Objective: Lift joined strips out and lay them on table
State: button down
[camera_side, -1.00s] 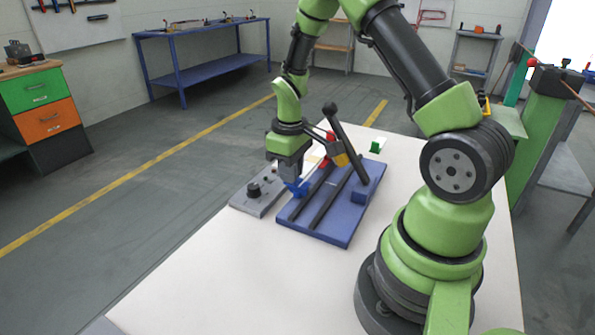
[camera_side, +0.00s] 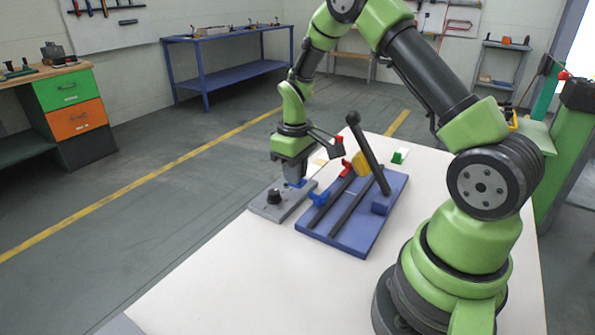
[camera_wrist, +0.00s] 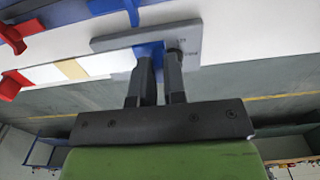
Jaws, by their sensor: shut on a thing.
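My gripper (camera_side: 295,181) is shut on the joined strips. In the wrist view, its fingers (camera_wrist: 160,92) pinch a blue strip part (camera_wrist: 147,52). A white strip (camera_wrist: 106,64) runs left from it, with a tan band (camera_wrist: 71,69) across it. The strips are beside the blue fixture (camera_side: 340,236), on its left side. In the side view only a pale piece (camera_side: 320,161) shows, and the gripper hides most of the rest. The strip's far end lies near a red clamp (camera_wrist: 11,86) in the wrist view; I cannot tell if they touch.
The fixture carries a blue clamp (camera_side: 319,199), dark rails and a tall black lever (camera_side: 368,150) with a yellow block (camera_side: 361,164). The white table (camera_side: 225,275) is clear in front.

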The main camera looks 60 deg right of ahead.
jog(key=shift+a, duration=0.1)
jog(key=s+a, duration=0.1)
jog(key=a, duration=3)
jog(key=shift+a, duration=0.3)
dwell(2.0)
dwell(0.9)
